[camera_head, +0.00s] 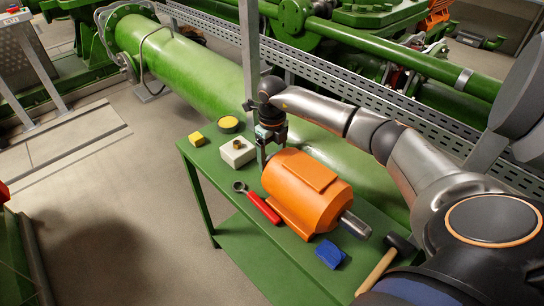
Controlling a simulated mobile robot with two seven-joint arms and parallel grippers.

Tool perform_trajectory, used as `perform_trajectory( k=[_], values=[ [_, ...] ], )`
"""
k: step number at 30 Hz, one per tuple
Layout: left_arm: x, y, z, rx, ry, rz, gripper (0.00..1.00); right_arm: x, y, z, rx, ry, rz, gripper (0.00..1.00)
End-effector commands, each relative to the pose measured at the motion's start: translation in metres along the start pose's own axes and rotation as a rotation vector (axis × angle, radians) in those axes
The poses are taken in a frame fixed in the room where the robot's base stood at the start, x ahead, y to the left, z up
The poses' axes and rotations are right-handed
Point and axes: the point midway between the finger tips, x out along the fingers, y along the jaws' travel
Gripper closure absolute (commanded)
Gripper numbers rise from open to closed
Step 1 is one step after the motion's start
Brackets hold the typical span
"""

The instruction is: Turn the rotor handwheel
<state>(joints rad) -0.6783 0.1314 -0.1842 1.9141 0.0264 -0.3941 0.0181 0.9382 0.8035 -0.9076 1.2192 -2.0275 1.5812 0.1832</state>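I cannot pick out a rotor handwheel for certain in the head view. An orange motor-like housing (305,190) lies on a green bench (232,218), with a grey shaft end (354,224) sticking out toward the lower right. My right arm reaches in from the right, and its gripper (264,158) points down just behind the housing, beside a grey upright post (249,50). The gripper is small and partly hidden by the housing, so I cannot tell its opening or any contact. My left gripper is not in view.
On the bench are a white box (238,153), a yellow block (196,139), a yellow-topped round tin (228,124), a red-handled wrench (262,207), a blue block (330,253) and a hammer (378,268). A green pipe (190,68) runs behind.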

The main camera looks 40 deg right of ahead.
Motion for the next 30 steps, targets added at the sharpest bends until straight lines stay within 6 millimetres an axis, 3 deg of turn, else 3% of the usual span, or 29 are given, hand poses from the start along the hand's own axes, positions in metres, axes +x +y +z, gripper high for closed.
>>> perform_trajectory(
  k=[4,14,30],
  values=[
    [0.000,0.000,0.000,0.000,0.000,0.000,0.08,-0.001,0.000,0.000,0.000,-0.001,0.000,0.78],
    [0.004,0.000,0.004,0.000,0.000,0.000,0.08,0.001,-0.003,0.000,0.004,-0.002,0.059,0.78],
    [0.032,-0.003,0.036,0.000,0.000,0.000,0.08,0.005,-0.010,0.002,0.004,-0.006,0.437,0.78]
  ],
)
